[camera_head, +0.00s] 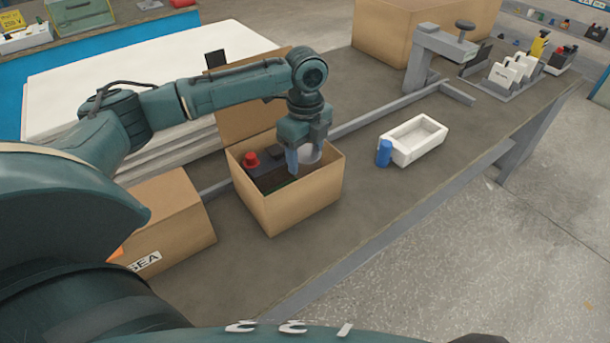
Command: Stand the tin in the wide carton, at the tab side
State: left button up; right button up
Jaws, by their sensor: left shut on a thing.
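An open brown carton (303,207) stands on the bench, its tall back flap (245,112) raised behind it. A small dark tab (215,58) shows at the flap's upper left. My left gripper (306,160) points down into the right part of this carton, shut on a pale grey round thing that looks like the tin (309,153). The tin's lower part is hidden, so I cannot tell whether it touches the carton floor. A dark block with a red cap (250,159) sits in the carton's left part. My right gripper is not in view.
A closed carton (175,215) stands close on the left, and a large carton (400,35) at the back. A blue cylinder (384,153) stands beside a white tray (427,138) to the right. A grey stand (440,50) and rail lie behind. The bench front right is clear.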

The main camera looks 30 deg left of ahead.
aim_at(306, 175)
pick_arm(q)
notch_tip(306, 175, down, 6)
jog(key=shift+f, duration=0.25)
dwell(0.4)
jog(key=shift+s+f, duration=0.1)
jog(key=shift+f, duration=0.45)
jog(key=o, duration=1.2)
jog(key=shift+s+f, duration=0.1)
jog(key=shift+f, duration=0.1)
jog(key=r, duration=1.3)
jog(key=shift+w+r, duration=0.25)
jog(key=shift+r, duration=0.05)
